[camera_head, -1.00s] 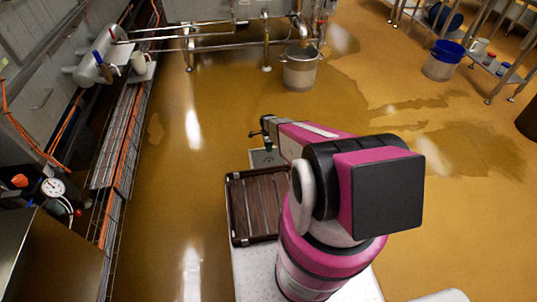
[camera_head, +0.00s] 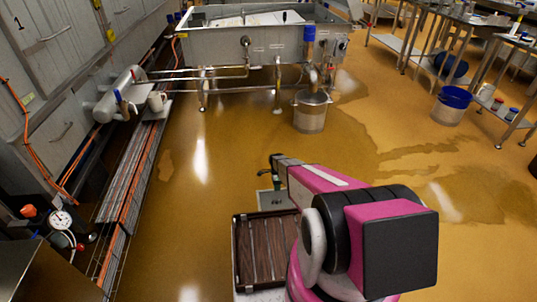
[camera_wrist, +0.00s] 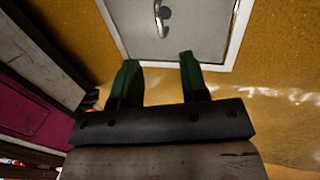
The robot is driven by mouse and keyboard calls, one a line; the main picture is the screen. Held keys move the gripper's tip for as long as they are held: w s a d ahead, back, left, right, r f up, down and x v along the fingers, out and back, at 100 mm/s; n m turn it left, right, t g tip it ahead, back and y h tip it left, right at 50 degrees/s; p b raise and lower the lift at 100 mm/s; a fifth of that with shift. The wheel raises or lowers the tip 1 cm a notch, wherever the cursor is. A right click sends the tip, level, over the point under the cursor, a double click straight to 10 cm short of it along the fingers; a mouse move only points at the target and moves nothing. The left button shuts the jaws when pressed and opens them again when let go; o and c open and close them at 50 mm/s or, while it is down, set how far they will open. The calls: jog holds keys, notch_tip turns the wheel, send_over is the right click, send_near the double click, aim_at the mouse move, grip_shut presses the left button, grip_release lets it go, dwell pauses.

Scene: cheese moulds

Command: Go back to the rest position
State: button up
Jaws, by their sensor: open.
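My gripper (camera_wrist: 158,82) shows in the wrist view with its two green fingers apart and nothing between them. Beyond the fingertips lies a grey panel with a light rim (camera_wrist: 183,42) and a curved metal handle or hook (camera_wrist: 159,18). In the head view my gripper (camera_head: 274,168) is small at the end of my pink and black arm, over a small grey tray (camera_head: 270,203). Just nearer is a dark slatted wooden rack or tray (camera_head: 236,258), partly hidden by my arm.
A steel vat (camera_head: 225,46) on legs stands at the back, with a bucket (camera_head: 311,112) under its outlet. A blue-rimmed bucket (camera_head: 450,110) and steel tables (camera_head: 410,50) are at the right. Pipes and a grating (camera_head: 125,180) run along the left wall. The wet floor between is open.

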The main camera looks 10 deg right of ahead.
jog(key=s+r+n+t, duration=0.1)
jog(key=s+r+n, duration=0.5)
jog(key=r, duration=0.8)
jog(key=s+r+n+t, duration=0.1)
jog(key=s+r+n, duration=0.5)
jog(key=s+r, duration=0.4)
jog(key=s+r+n+t, duration=0.1)
jog(key=s+r+n, duration=0.5)
jog(key=r, duration=1.3)
jog(key=shift+s+r, duration=0.2)
jog(key=shift+s, duration=0.95)
